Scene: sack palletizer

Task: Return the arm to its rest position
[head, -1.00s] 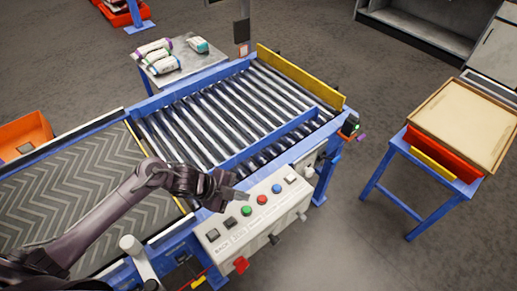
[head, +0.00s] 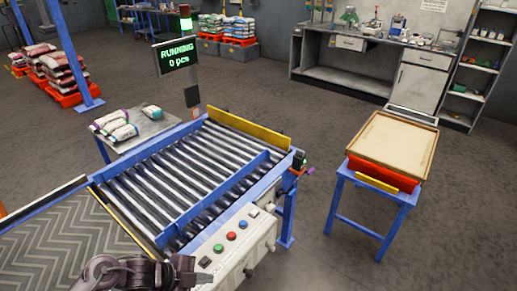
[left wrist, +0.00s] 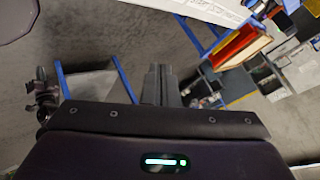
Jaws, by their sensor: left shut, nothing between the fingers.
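My left gripper (head: 192,273) shows at the bottom of the head view, beside the left end of the white control panel (head: 236,238). Its fingers are together with nothing between them, as the left wrist view (left wrist: 161,84) also shows. Most of my left arm is below the head picture's edge. The panel carries green, red, blue and white buttons and a dark one near the gripper. I cannot tell from the head view whether the fingertips touch the panel; they look apart from it. My right gripper is not in view.
The roller conveyor (head: 185,175) lies behind the panel, with the chevron belt (head: 60,250) at left. A side table (head: 150,130) holds several sacks. A display (head: 176,56) reads RUNNING, 0 pcs, below a green lamp. A blue stand (head: 350,212) with a board is at right; floor between is clear.

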